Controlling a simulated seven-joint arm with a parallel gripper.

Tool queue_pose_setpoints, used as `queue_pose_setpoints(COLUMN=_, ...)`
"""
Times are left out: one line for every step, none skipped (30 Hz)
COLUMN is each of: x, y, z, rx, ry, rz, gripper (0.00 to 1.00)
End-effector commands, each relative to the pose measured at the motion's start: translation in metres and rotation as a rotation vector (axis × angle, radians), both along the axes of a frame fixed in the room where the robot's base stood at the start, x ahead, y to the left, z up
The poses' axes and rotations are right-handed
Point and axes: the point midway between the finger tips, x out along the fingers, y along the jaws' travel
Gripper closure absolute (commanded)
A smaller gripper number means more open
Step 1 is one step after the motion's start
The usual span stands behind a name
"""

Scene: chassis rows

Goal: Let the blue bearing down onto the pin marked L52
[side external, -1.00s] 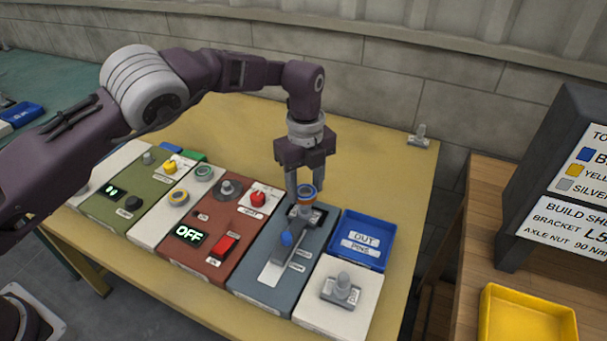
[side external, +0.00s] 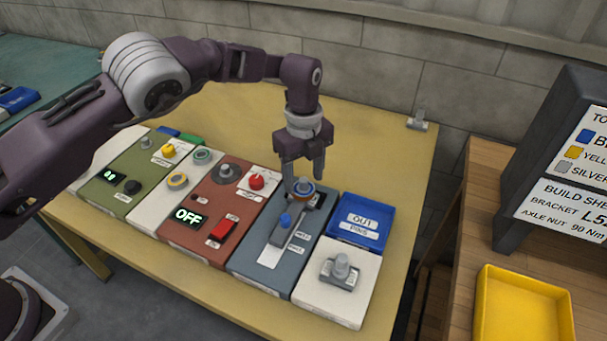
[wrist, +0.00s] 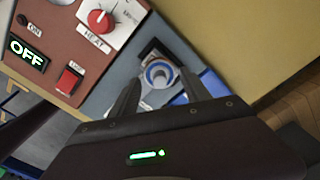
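The blue bearing (side external: 303,188) is a small ring with an orange-brown band low on its side. It sits at a dark fixture on the blue-grey panel (side external: 258,258), with a grey pin top showing in its middle. The wrist view also shows the bearing (wrist: 160,73) as a blue ring around a grey centre. My gripper (side external: 304,182) is above it, fingers pointing down on either side. In the wrist view my fingertips (wrist: 160,82) stand apart, with a small gap to the ring. No pin mark is readable.
A lever with a blue knob (side external: 285,220) is just in front of the bearing. A blue OUT tray (side external: 376,243) and a white block with a grey pin fixture (side external: 340,270) are to the right. The red panel's red knob (side external: 257,181) is close on the left.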

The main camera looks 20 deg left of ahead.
Motion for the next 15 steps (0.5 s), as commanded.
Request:
queue_pose_setpoints(x=0.000, y=0.000, z=0.000, rx=0.000, ry=0.000, rz=0.000, gripper=0.33)
queue_pose_setpoints(x=0.000, y=0.000, z=0.000, rx=0.000, ry=0.000, rz=0.000, gripper=0.29)
queue_pose_setpoints(x=0.000, y=0.000, z=0.000, rx=0.000, ry=0.000, rz=0.000, gripper=0.29)
queue_pose_setpoints(x=0.000, y=0.000, z=0.000, rx=0.000, ry=0.000, rz=0.000, gripper=0.29)
queue_pose_setpoints(x=0.000, y=0.000, z=0.000, rx=0.000, ry=0.000, rz=0.000, gripper=0.29)
queue_pose_setpoints(x=0.000, y=0.000, z=0.000, rx=0.000, ry=0.000, rz=0.000, gripper=0.29)
queue_pose_setpoints(x=0.000, y=0.000, z=0.000, rx=0.000, ry=0.000, rz=0.000, gripper=0.29)
queue_pose_setpoints(x=0.000, y=0.000, z=0.000, rx=0.000, ry=0.000, rz=0.000, gripper=0.29)
queue_pose_setpoints(x=0.000, y=0.000, z=0.000, rx=0.001, ry=0.001, rz=0.000, gripper=0.29)
queue_pose_setpoints(x=0.000, y=0.000, z=0.001, rx=0.000, ry=0.000, rz=0.000, gripper=0.29)
queue_pose_setpoints(x=0.000, y=0.000, z=0.002, rx=-0.001, ry=-0.001, rz=0.000, gripper=0.29)
queue_pose_setpoints(x=0.001, y=0.000, z=0.007, rx=-0.001, ry=-0.002, rz=0.000, gripper=0.29)
queue_pose_setpoints(x=0.001, y=0.000, z=0.012, rx=-0.002, ry=-0.002, rz=0.000, gripper=0.29)
queue_pose_setpoints(x=0.001, y=0.000, z=0.018, rx=-0.002, ry=-0.003, rz=-0.001, gripper=0.29)
queue_pose_setpoints(x=0.001, y=0.000, z=0.027, rx=-0.003, ry=-0.004, rz=-0.001, gripper=0.29)
